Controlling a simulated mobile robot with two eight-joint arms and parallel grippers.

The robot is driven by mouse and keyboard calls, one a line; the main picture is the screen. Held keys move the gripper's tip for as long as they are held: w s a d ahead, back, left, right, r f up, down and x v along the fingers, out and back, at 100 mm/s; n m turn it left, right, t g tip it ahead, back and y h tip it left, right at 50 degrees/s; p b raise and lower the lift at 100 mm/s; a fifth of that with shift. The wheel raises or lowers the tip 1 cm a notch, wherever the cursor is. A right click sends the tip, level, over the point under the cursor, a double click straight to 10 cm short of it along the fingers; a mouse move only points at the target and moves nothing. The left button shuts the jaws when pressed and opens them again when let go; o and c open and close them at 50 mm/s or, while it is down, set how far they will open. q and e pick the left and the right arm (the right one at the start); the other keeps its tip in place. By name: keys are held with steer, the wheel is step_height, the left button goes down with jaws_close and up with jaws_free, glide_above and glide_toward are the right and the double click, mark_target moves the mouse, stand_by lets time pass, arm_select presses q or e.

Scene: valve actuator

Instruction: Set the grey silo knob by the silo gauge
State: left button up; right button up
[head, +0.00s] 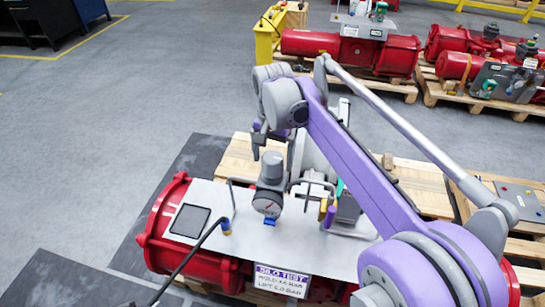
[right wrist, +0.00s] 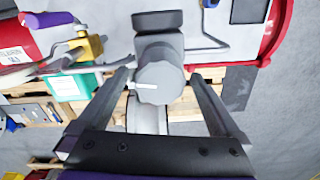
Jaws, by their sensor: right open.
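The grey silo knob (head: 272,166) tops a grey regulator on the plate of a red valve actuator (head: 163,240). My right gripper (head: 262,140) is behind and above the knob in the head view, partly hidden by my arm. In the right wrist view my right gripper (right wrist: 160,78) is open, with a finger on each side of the knob (right wrist: 160,84). I cannot tell whether either finger touches it. My left gripper is not in view.
A white "SILO TEST" sign (head: 282,280) with small print hangs at the plate's front. Bent grey pipes, a black hose (head: 188,258) and a yellow-and-green fitting (right wrist: 88,46) are near the knob. Wooden pallets and more red actuators (head: 350,50) stand behind. Grey floor is open at left.

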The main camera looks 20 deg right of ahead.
steer(key=c, duration=1.3)
steer(key=n, duration=0.6)
steer(key=shift+p, duration=0.4)
steer(key=n, duration=0.5)
steer(key=shift+n, duration=0.4)
steer(key=o, duration=1.3)
